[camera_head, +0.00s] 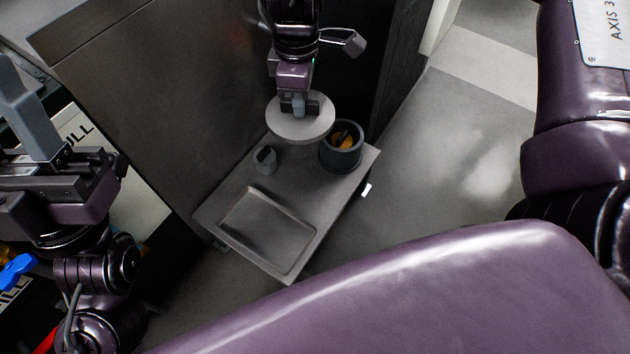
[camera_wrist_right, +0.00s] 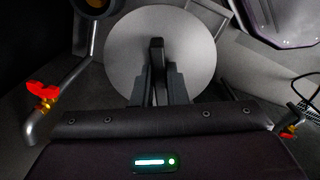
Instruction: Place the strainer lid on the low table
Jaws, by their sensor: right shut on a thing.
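The strainer lid (camera_head: 300,127) is a round, light grey disc at the far end of the low table (camera_head: 218,212). My right gripper (camera_head: 300,104) comes down from above and is shut on the lid's raised grip. In the right wrist view, the lid (camera_wrist_right: 195,50) fills the upper middle and the gripper's fingers (camera_wrist_right: 158,85) close on its upright handle. I cannot tell whether the lid touches the table or hangs above it. My left gripper (camera_head: 50,165) is at the left edge, and its jaw state is unclear.
A dark round pot (camera_head: 341,158) with something orange inside stands right of the lid. A small grey cup (camera_head: 265,160) stands to the left. A shallow rectangular tray (camera_head: 262,235) covers much of the table's near part. A dark panel rises behind the table.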

